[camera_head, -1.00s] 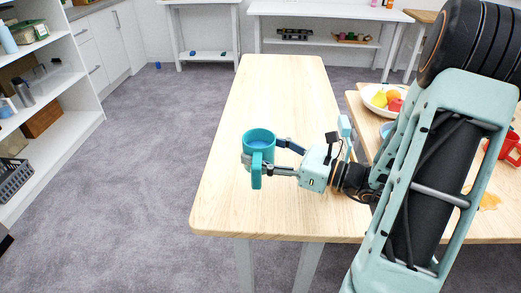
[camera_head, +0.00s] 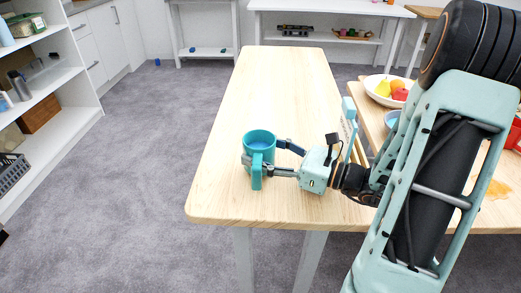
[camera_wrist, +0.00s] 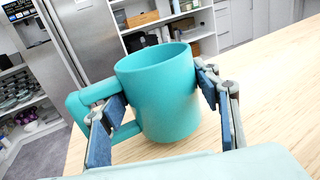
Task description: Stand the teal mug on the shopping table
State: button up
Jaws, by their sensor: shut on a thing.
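The teal mug (camera_head: 260,145) is upright at the near left part of the pale wooden table (camera_head: 280,90). My gripper (camera_head: 268,160) comes from the right and is shut on the mug, one finger on each side. In the wrist view the mug (camera_wrist: 160,92) stands between the blue-padded fingers of my gripper (camera_wrist: 165,115), with its handle at the left beside the left finger. The tabletop (camera_wrist: 265,75) lies below and behind it. I cannot tell whether the mug's base touches the wood.
A second wooden table at the right holds a white bowl of fruit (camera_head: 388,92) and a red mug (camera_head: 514,133). White shelves (camera_head: 55,130) stand at the left across open grey floor. The long wooden tabletop beyond the mug is clear.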

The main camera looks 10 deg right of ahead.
jog(key=shift+f+b, duration=0.4)
jog(key=shift+f, duration=0.2)
jog(key=o, duration=1.8)
jog(key=shift+o, duration=0.2)
